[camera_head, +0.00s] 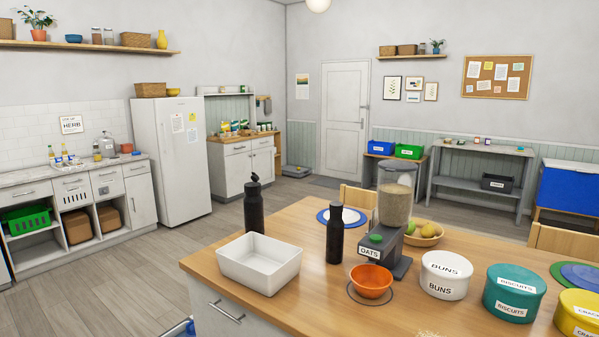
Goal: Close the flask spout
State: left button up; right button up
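Two dark bottles stand upright on the wooden counter. The left black flask (254,212) is behind the white tub, with a black spout piece (255,178) sticking up at an angle from its lid; the spout looks raised, though it is small in the picture. The other dark bottle (335,235) has a narrower neck and a smooth, rounded top with no raised part that I can see. Neither of my grippers shows in the head view, and nothing touches either bottle.
A white tub (259,279) stands in front of the left flask. An oats dispenser (392,210), an orange bowl (371,281), a fruit bowl (424,239) and a buns tin (446,275) are to the right. Bare counter (317,290) lies between tub and orange bowl.

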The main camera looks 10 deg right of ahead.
aim_at(255, 177)
jog(key=i+j+z, duration=0.35)
jog(key=i+j, duration=0.15)
jog(key=j, duration=0.2)
jog(key=i+j+z, duration=0.2)
jog(key=j, duration=0.2)
jog(key=i+j+z, duration=0.2)
jog(key=j, duration=0.2)
